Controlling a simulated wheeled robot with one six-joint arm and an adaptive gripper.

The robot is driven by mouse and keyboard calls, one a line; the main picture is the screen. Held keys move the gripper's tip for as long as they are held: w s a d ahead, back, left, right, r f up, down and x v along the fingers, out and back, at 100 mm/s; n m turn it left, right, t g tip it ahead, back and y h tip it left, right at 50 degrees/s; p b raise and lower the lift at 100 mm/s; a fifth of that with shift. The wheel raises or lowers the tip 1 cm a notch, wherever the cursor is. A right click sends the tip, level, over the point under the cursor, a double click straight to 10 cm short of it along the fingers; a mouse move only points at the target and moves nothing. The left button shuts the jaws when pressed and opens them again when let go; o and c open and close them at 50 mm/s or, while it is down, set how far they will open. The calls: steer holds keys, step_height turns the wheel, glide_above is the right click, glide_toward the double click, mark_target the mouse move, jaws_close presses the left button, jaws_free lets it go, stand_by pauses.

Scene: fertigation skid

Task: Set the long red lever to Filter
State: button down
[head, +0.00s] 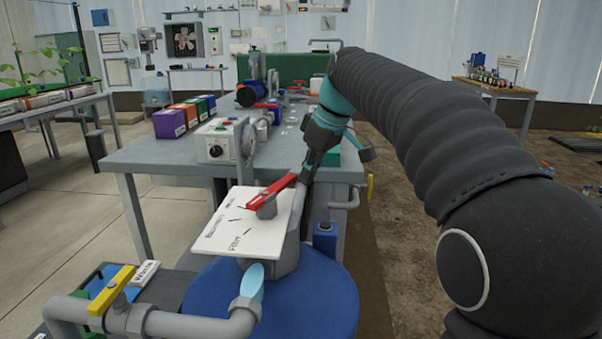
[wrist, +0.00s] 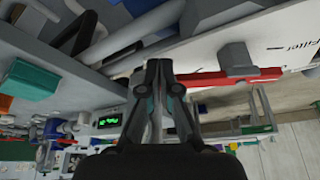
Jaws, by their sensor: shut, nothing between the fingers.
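The long red lever (head: 274,190) sits on a grey hub on top of a white label plate (head: 225,221). It points to the far right of the plate, away from the printed word Filter (head: 240,242) at the near edge. In the wrist view the red lever (wrist: 225,78) runs right from the fingers, and the Filter print shows at the upper right. My gripper (head: 307,174) is shut and empty, fingers down beside the lever's free end. It also shows in the wrist view (wrist: 158,68). Whether it touches the lever I cannot tell.
A blue drum (head: 205,292) stands below the valve. A yellow-handled pipe valve (head: 112,290) is at the front left. The grey bench (head: 150,155) behind carries a grey control box (head: 220,140) and coloured boxes. Open floor lies to the left.

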steer(key=d+f+p+v, duration=0.1)
steer(key=d+p+v, duration=0.15)
steer(key=v, duration=0.85)
steer(key=s+d+f+m+t+h, duration=0.15)
steer(key=d+f+m, duration=0.25)
steer(key=f+m, duration=0.6)
steer(key=s+d+f, duration=0.2)
steer(key=s+f, duration=0.3)
steer(key=s, duration=0.3)
steer(key=s+d+f+m+t+h, duration=0.1)
steer(key=s+f, duration=0.3)
steer(key=s, duration=0.5)
steer(key=s+d+f+h, duration=0.1)
steer(key=s+d+f, duration=0.3)
steer(key=s, duration=0.5)
steer(key=shift+s+f+m+t+b, duration=0.25)
steer(key=shift+f+m+t+b, duration=0.15)
steer(key=shift+f, duration=0.4)
